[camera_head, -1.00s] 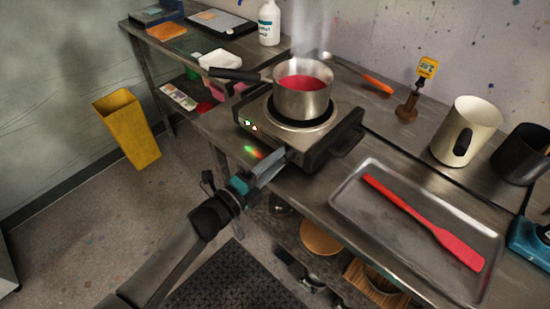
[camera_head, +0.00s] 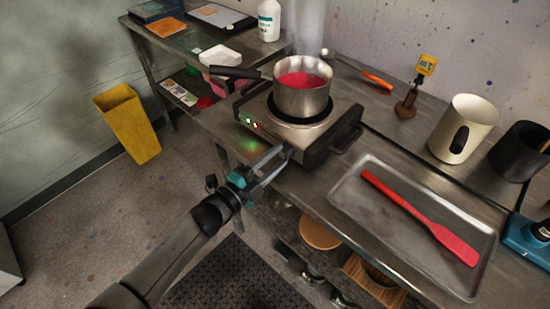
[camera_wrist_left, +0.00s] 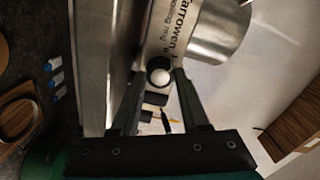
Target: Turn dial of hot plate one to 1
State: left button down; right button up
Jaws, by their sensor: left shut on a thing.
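The hot plate (camera_head: 318,140) stands on the metal counter with a steel pot (camera_head: 303,98) of red liquid on its burner. Small lights (camera_head: 250,121) glow on its front panel. My left gripper (camera_head: 284,153) is at the front of the hot plate, near its right front corner. In the left wrist view the pale round dial (camera_wrist_left: 160,77) sits between the fingertips of my left gripper (camera_wrist_left: 159,83), which is shut on it. In the head view the dial is hidden, and its setting cannot be read. My right gripper is not in view.
A metal tray (camera_head: 345,208) with a red spatula (camera_head: 420,217) lies right of the hot plate. The pot's dark handle (camera_head: 236,72) points left. A cream jug (camera_head: 464,128) stands at the back right. Shelves with bowls are below the counter. A yellow bin (camera_head: 129,122) stands on the floor.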

pick_arm(q)
jog(key=shift+c, duration=2)
grip_release()
